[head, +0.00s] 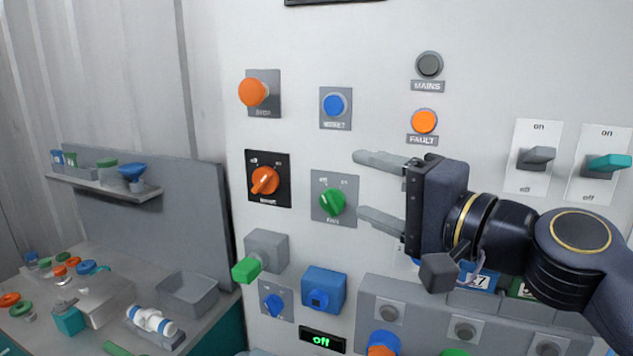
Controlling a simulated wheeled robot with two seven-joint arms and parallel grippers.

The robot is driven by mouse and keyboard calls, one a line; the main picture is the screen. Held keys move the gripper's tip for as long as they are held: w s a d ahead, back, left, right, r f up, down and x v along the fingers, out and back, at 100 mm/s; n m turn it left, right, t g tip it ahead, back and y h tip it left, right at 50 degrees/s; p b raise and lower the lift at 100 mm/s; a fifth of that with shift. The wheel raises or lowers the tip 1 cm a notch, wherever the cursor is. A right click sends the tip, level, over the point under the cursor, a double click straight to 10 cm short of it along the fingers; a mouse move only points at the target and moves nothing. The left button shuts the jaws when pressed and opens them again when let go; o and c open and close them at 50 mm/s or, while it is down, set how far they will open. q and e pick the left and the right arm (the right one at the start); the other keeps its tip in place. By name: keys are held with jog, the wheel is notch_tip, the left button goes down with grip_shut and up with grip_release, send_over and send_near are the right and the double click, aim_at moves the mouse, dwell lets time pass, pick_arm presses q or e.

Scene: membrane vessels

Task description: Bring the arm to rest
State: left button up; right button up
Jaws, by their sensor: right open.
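My right gripper (368,190) is open and empty in front of the white control panel (385,60). Its arm comes in from the right, and its two grey fingers point left. The fingertips are just right of the green FAN knob (332,202), with a gap visible in the picture. Whether they touch the panel cannot be told. The gripper body and arm hide part of the panel's middle right. My left gripper is not in view.
The panel carries an orange stop button (252,92), a black-plated orange knob (265,181), a blue button (334,105), two switches (537,158) and a green-handled lever (246,269). At left, a bench holds a grey bin (188,308), small caps and a white vessel (152,320).

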jog(key=s+d+f+n+g+h, duration=0.1)
jog(key=s+d+f+g+h, duration=0.1)
jog(key=s+f, duration=0.4)
jog(key=s+d+f+n+g+h, duration=0.2)
jog(key=s+d+f, duration=0.4)
jog(key=f, duration=1.1)
jog(key=s+d+f+n+g+h, duration=0.2)
jog(key=s+d+f+g+h, duration=0.1)
jog(key=f, duration=0.9)
jog(key=s+d+h, duration=0.1)
jog(key=s+d, duration=0.1)
jog(key=s, duration=0.1)
jog(key=shift+h, duration=0.4)
jog(key=shift+d, duration=0.1)
